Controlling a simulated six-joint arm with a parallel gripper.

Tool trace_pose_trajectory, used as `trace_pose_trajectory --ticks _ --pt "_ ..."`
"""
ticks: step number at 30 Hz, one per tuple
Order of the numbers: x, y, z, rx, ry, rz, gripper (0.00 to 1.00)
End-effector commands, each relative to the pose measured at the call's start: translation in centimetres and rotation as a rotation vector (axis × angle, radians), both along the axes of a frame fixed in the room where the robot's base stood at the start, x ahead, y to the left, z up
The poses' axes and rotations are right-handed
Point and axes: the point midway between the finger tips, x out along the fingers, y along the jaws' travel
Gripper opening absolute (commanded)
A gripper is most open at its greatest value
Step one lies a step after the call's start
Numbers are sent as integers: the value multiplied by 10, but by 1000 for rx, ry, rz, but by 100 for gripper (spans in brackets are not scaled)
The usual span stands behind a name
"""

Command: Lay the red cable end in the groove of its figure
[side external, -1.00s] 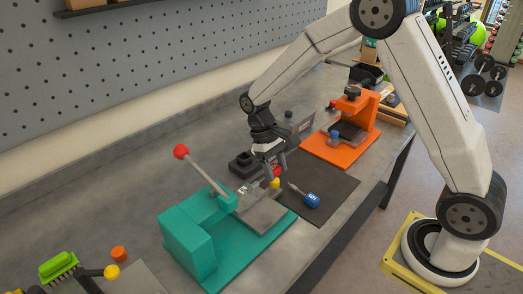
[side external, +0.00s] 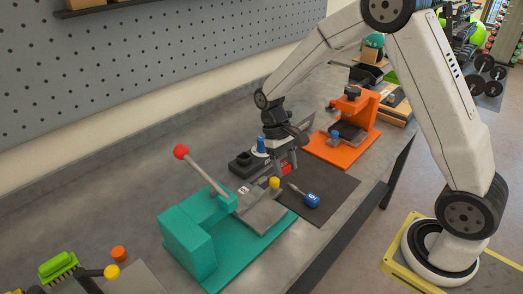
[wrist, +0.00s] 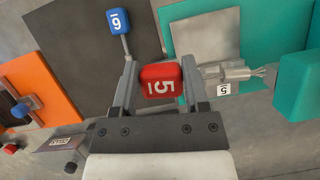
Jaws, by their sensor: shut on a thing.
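The side view shows the red cable end (side external: 286,168) low between the fingers, above the bench beside the dark mat. The teal fixture (side external: 236,244) stands just in front, with a grey metal plate (side external: 262,216). In the wrist view a white tag marked 5 (wrist: 224,89) sits beside silver metal parts (wrist: 228,72) next to the teal fixture. I cannot make out a groove. Whether a cable trails from the red end is hidden.
A blue block with a figure (wrist: 117,21) and a metal shaft lies on the dark mat (wrist: 88,48). A red-knobbed lever (side external: 181,151) rises from the teal fixture, near a yellow knob (side external: 274,183). An orange fixture (side external: 341,146) stands beyond the mat.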

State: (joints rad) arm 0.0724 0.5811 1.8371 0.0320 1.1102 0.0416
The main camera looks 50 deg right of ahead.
Motion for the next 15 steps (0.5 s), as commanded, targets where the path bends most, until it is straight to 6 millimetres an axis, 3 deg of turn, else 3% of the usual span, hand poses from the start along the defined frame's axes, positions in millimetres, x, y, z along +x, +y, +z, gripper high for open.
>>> trace_pose_trajectory --ticks 15 --pt "-73 -81 6 11 -14 -628 0"
